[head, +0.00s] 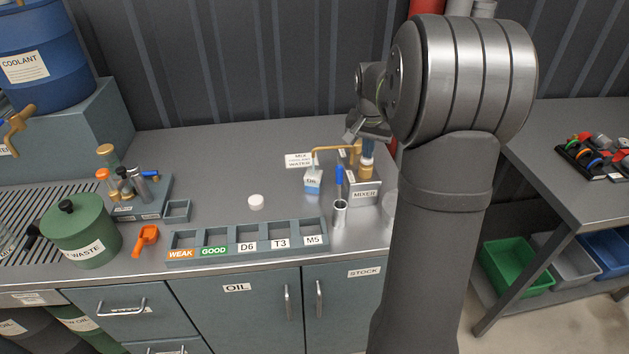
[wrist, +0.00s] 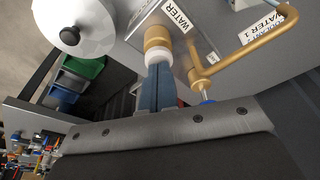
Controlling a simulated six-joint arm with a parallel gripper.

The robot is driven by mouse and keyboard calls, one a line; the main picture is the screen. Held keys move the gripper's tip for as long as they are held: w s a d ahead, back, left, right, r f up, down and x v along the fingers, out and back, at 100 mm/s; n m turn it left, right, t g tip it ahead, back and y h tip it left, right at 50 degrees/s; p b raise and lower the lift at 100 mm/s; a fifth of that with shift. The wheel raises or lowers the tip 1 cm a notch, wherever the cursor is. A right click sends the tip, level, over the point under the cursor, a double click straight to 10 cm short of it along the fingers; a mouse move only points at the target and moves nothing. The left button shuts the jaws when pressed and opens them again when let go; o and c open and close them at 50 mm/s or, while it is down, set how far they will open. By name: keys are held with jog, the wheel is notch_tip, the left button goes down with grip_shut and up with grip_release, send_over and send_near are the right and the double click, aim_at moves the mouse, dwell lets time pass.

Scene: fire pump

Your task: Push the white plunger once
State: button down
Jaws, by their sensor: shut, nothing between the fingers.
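The mixer (head: 364,192) is a grey box at the back right of the bench, with a brass spout pipe (head: 325,149). On it stands the white plunger (head: 366,171), a short pale cylinder with a brass collar. In the wrist view the plunger (wrist: 158,57) is just beyond my fingertips. My gripper (head: 368,153) points down over the plunger, its two blue-grey fingers together and empty. In the wrist view the fingertips of my gripper (wrist: 159,68) meet or nearly meet the plunger's end; I cannot tell whether they touch.
A metal cup (head: 340,214) with a blue-handled tool is in front of the mixer. A labelled rack (head: 248,245) lies along the front edge. A white lidded vessel (wrist: 82,28) is close by in the wrist view.

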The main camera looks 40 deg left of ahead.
jog(key=shift+f, duration=0.3)
jog(key=shift+r, duration=0.2)
jog(key=shift+w+v, duration=0.2)
jog(key=shift+v, duration=0.85)
jog(key=shift+w+v, duration=0.25)
jog(key=shift+v, duration=0.8)
jog(key=shift+a+r, duration=0.1)
jog(key=shift+r, duration=0.05)
jog(key=shift+w+v, duration=0.2)
jog(key=shift+v, duration=0.75)
jog(key=shift+w+v, duration=0.2)
jog(key=shift+v, duration=0.75)
jog(key=shift+w+v, duration=0.2)
jog(key=shift+v, duration=0.8)
jog(key=shift+a+r, duration=0.1)
jog(key=shift+a, duration=0.05)
jog(key=shift+s+x, duration=0.25)
jog(key=shift+x, duration=0.95)
jog(key=shift+s+x, duration=0.25)
jog(key=shift+x, duration=0.9)
jog(key=shift+s+x, duration=0.25)
jog(key=shift+x, duration=0.95)
jog(key=shift+d, duration=0.2)
